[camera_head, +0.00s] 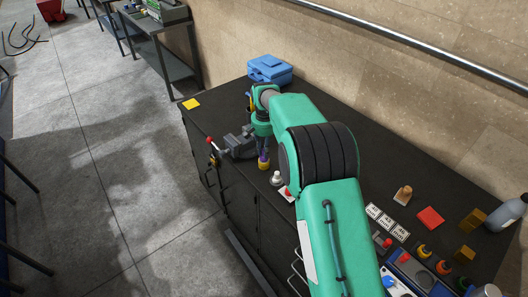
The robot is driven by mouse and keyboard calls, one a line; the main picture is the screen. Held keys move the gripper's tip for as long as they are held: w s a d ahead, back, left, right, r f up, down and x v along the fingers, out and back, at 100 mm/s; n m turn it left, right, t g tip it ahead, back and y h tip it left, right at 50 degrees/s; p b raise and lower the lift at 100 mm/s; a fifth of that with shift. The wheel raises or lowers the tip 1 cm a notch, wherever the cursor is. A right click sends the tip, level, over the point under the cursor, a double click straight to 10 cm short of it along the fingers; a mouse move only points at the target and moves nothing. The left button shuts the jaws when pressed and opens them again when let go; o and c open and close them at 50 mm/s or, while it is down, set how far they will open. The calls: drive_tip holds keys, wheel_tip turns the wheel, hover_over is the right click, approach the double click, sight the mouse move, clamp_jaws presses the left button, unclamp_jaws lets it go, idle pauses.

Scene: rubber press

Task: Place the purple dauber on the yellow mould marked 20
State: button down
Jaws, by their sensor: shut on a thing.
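The purple dauber (263,154) hangs upright under my gripper (262,142), near the front edge of the dark bench. My gripper is shut on it, though the fingers are small and partly hidden in this view. A yellowish part (263,165) shows at its lower end. The yellow mould (190,104) looks like a flat yellow square lying at the far left corner of the bench, apart from my gripper. Its marking is too small to read.
A grey vise (238,143) with a red-tipped handle stands on the bench between the dauber and the yellow square. A blue toolbox (269,69) sits at the back.

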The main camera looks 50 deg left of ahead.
drive_tip(key=shift+f, duration=0.2)
drive_tip(key=shift+f, duration=0.15)
drive_tip(key=c, duration=1.7)
unclamp_jaws()
drive_tip(key=shift+o, duration=0.2)
wheel_tip(320, 180, up, 12)
drive_tip(key=shift+p, duration=0.35)
